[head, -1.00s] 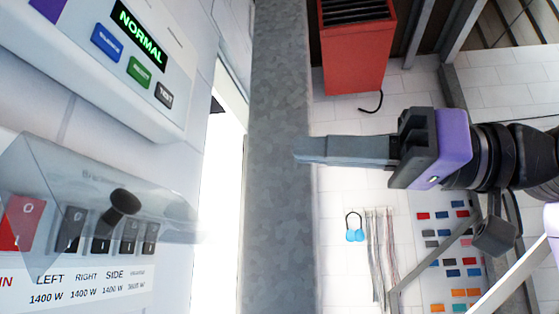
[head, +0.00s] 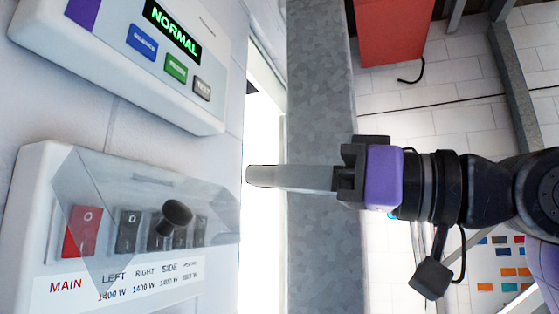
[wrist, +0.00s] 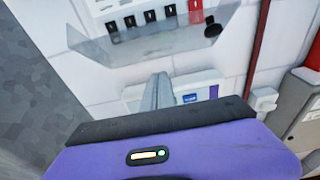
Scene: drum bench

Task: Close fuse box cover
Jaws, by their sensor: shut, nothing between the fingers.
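The fuse box (head: 35,225) is a white wall box at lower left in the head view. Its clear cover (head: 110,178) with a black knob (head: 177,213) appears to stand out, tilted, in front of the switches. The cover also shows in the wrist view (wrist: 150,42), where the box is upside down, with the knob (wrist: 212,30) at its right corner. My gripper (head: 250,176) is shut and empty, pointing left. In the head picture its tip lies just right of the cover's edge; it looks apart from it. The wrist view shows the fingers (wrist: 160,82) below the cover.
A control panel (head: 120,60) reading NORMAL is on the wall above the fuse box. A grey speckled column (head: 320,90) stands behind my gripper. A red cabinet (head: 395,30) is at the upper right. In the wrist view, a grey box (wrist: 303,115) is at right.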

